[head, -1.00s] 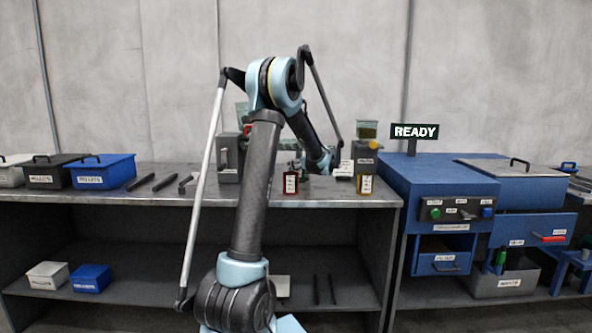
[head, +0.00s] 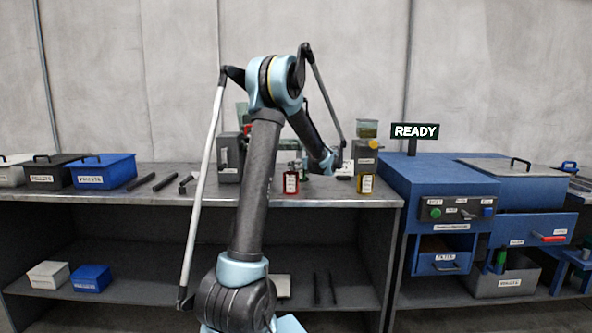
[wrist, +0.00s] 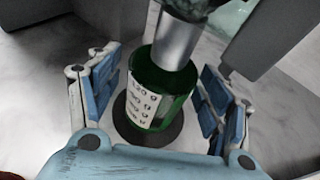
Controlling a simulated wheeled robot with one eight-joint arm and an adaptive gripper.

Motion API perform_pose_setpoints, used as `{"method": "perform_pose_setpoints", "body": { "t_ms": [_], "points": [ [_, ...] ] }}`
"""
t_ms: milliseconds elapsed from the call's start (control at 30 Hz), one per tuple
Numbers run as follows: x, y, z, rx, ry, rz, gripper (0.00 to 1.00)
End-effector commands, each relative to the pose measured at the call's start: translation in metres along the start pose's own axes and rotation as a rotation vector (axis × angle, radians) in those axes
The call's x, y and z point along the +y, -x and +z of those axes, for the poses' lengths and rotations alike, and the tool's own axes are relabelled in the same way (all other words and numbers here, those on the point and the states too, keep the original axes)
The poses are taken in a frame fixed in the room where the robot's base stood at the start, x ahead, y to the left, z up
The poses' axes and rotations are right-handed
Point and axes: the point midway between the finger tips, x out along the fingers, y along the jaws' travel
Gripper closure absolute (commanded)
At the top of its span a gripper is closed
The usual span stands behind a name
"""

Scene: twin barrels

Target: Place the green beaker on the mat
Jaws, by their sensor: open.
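In the wrist view the green beaker (wrist: 166,88), with a white label, stands upright on a dark round disc (wrist: 128,128). I cannot tell whether this disc is the mat. A grey metal cylinder (wrist: 178,40) is over the beaker's top and hides its rim. My gripper (wrist: 162,76) is open, with one blue-padded finger on each side of the beaker and gaps visible beside it. In the head view my forearm reaches the bench top, and the gripper itself is not clear there.
A red labelled container (head: 291,184) and a yellow one (head: 367,184) stand near the bench's front edge. Grey dispensers stand behind, at left (head: 229,160) and right (head: 365,158). A blue machine (head: 440,185) with a READY sign (head: 415,131) is at right.

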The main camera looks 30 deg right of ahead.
Motion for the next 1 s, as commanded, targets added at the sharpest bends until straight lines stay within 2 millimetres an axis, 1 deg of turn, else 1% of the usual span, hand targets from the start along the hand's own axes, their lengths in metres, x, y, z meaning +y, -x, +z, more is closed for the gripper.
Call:
{"method": "perform_pose_setpoints", "body": {
  "t_ms": [300,500,700,1000],
  "points": [
    [-0.001,0.061,0.0,0.0,-0.001,-0.003,0.28],
    [-0.001,0.092,0.0,0.0,0.0,-0.002,0.28],
    [-0.001,0.106,0.0,0.0,0.0,-0.001,0.28],
    [0.0,0.108,0.0,0.0,0.0,0.0,0.28]
  ]
}}
